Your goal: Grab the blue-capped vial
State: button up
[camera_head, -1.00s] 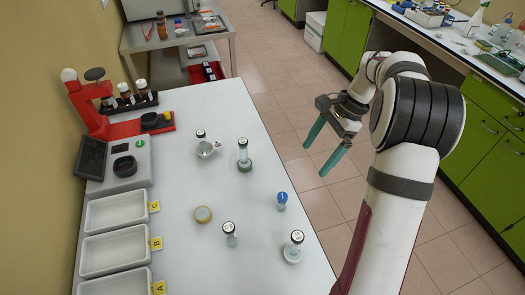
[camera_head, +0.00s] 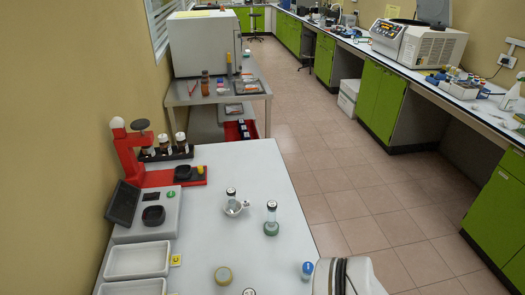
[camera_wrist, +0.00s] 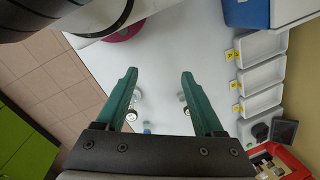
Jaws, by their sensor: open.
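The blue-capped vial (camera_head: 307,268) stands upright on the white table near its right edge in the head view. In the wrist view a small blue spot, likely its cap (camera_wrist: 147,130), shows just past my gripper's base, mostly hidden. My gripper (camera_wrist: 159,73) has its two teal fingers spread wide with nothing between them. It hangs over the white table. In the head view the gripper is out of frame; only a white link of my arm shows at the bottom.
Trays (camera_wrist: 259,48) line the table's side in the wrist view, near a blue box (camera_wrist: 246,13).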

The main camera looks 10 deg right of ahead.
jog(key=shift+w, duration=0.1)
jog(key=w+d+f+m+g+h, duration=0.1)
jog(key=w+d+m+g+h, duration=0.2)
jog(key=w, duration=0.4)
jog(key=w+f+m+g+h, duration=0.1)
jog(key=w+m+h, duration=0.35)
jog(key=w, duration=0.25)
jog(key=m+t+h, duration=0.3)
jog(key=m+h, duration=0.3)
jog(key=h, duration=0.2)
send_near(308, 266)
jog(key=shift+n, duration=0.25)
jog(key=x, duration=1)
jog(key=shift+f, duration=0.35)
grip_shut()
